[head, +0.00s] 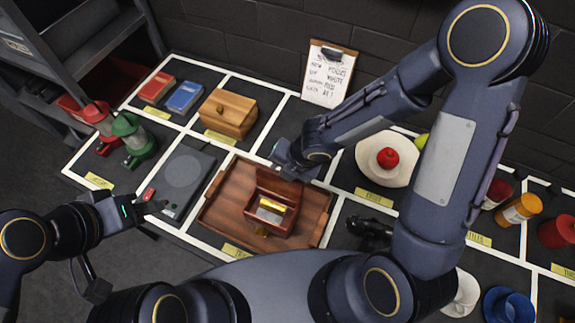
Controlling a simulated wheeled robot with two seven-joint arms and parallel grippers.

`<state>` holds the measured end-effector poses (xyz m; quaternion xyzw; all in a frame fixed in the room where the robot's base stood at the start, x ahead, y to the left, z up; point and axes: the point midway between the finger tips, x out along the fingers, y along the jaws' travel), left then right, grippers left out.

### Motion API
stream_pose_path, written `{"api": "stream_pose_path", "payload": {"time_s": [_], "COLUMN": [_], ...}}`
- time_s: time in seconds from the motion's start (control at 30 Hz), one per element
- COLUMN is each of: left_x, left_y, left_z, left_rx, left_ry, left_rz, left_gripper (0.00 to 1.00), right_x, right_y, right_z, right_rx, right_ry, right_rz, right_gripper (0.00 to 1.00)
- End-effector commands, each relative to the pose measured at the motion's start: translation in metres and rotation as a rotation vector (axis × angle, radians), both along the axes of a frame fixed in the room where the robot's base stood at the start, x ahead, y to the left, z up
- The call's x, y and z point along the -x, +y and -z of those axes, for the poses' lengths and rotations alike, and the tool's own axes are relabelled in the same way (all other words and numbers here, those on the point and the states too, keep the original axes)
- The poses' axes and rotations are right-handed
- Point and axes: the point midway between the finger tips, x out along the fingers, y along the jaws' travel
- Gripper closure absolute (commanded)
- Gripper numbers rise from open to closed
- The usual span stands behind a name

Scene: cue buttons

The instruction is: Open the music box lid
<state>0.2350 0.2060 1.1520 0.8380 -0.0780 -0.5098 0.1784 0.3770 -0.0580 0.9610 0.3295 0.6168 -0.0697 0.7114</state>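The music box (284,222) is a small dark red-brown wooden box on a wooden tray (213,213) in the lower middle of the head view. Its lid (279,188) appears raised at the back, and gold-coloured parts (270,208) show inside. My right gripper (287,161) is just behind the raised lid; its fingertips are partly hidden, and I cannot tell whether it touches the lid. My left gripper (150,207) is apart from the box, at the left near the dark flat device. Its finger gap is too small to judge.
Lanterns (133,140) stand left.

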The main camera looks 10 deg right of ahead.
Motion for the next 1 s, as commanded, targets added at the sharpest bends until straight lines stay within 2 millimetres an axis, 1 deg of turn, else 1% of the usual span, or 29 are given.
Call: {"api": "stream_pose_path", "payload": {"time_s": [0.4, 0.5, 0.63, 0.87, 1.0], "left_x": [0.000, 0.000, 0.000, 0.000, 0.000], "left_y": [0.000, 0.000, 0.000, 0.000, 0.000], "left_z": [-0.002, -0.002, -0.002, -0.002, -0.001], "left_rx": [0.000, 0.000, 0.000, 0.000, 0.000], "left_ry": [0.000, 0.000, 0.000, 0.000, 0.000], "left_rz": [0.000, 0.000, 0.000, 0.000, 0.000], "left_gripper": [0.64, 0.64, 0.64, 0.64, 0.64], "right_x": [0.012, 0.015, 0.017, 0.017, 0.017], "right_y": [-0.019, -0.022, -0.023, -0.023, -0.024], "right_z": [-0.054, -0.062, -0.066, -0.067, -0.067], "right_rx": [0.000, 0.002, 0.003, 0.003, 0.004], "right_ry": [-0.002, -0.001, 0.001, 0.001, 0.003], "right_rz": [0.005, 0.004, -0.001, -0.002, 0.012], "right_gripper": [0.61, 0.61, 0.61, 0.61, 0.80]}}
